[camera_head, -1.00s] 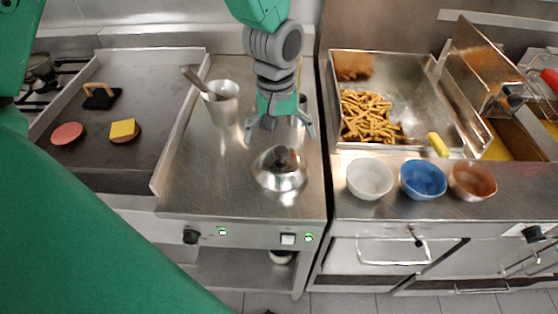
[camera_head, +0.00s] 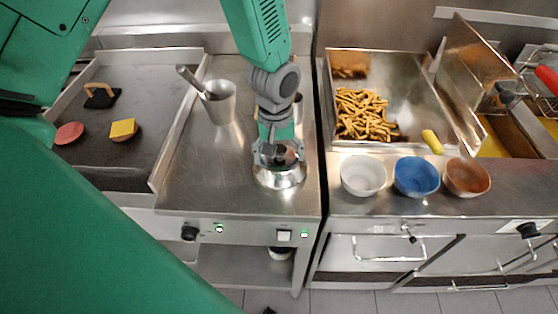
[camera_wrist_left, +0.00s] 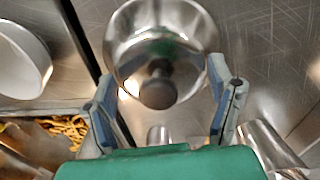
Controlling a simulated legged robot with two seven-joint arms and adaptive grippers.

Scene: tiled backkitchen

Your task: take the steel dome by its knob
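The steel dome (camera_head: 280,181) sits on the steel worktop near its front edge. Its dark round knob (camera_wrist_left: 158,92) shows clearly in the wrist view, above the shiny dome (camera_wrist_left: 165,25). My left gripper (camera_head: 278,158) is right over the dome, pointing down. In the wrist view its two blue-grey fingers (camera_wrist_left: 163,80) are spread wide, with the knob between them and a gap on each side. Neither finger visibly touches the knob. My right gripper is not in view.
A steel container (camera_head: 219,102) with a handle in it stands behind left. A griddle (camera_head: 95,165) with a patty and cheese lies left. White (camera_head: 363,175), blue (camera_head: 416,177) and brown (camera_head: 467,177) bowls stand right, before the fries tray (camera_head: 400,75). Worktop left of the dome is clear.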

